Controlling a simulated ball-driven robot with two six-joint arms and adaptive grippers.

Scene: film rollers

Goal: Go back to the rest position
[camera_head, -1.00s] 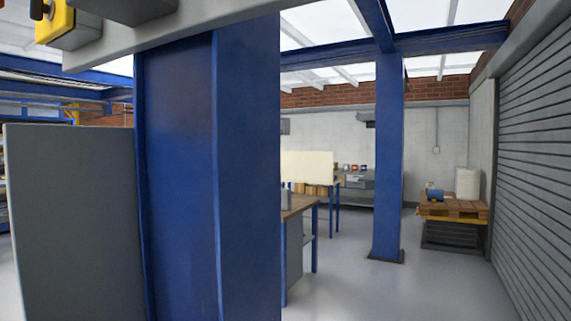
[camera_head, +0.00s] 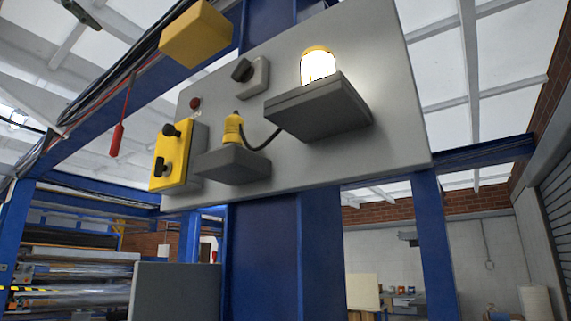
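Neither of my grippers shows in the head view, and no part of my arms is visible. The view looks up at a grey control panel (camera_head: 390,100) fixed to a blue column (camera_head: 268,255). The panel carries a lit amber lamp (camera_head: 318,66) on a grey shelf, a small yellow plug-like part (camera_head: 233,128) with a black cable on a second shelf, a yellow box with black knobs (camera_head: 175,155), a grey box with a black rotary knob (camera_head: 250,76) and a red button (camera_head: 195,103).
A red handle (camera_head: 117,138) hangs from a cord left of the panel. A grey cabinet-like box (camera_head: 177,291) stands below. Film rollers (camera_head: 80,267) are at the left. Another blue column (camera_head: 433,245) and a roller shutter (camera_head: 558,215) are at the right. The floor is out of view.

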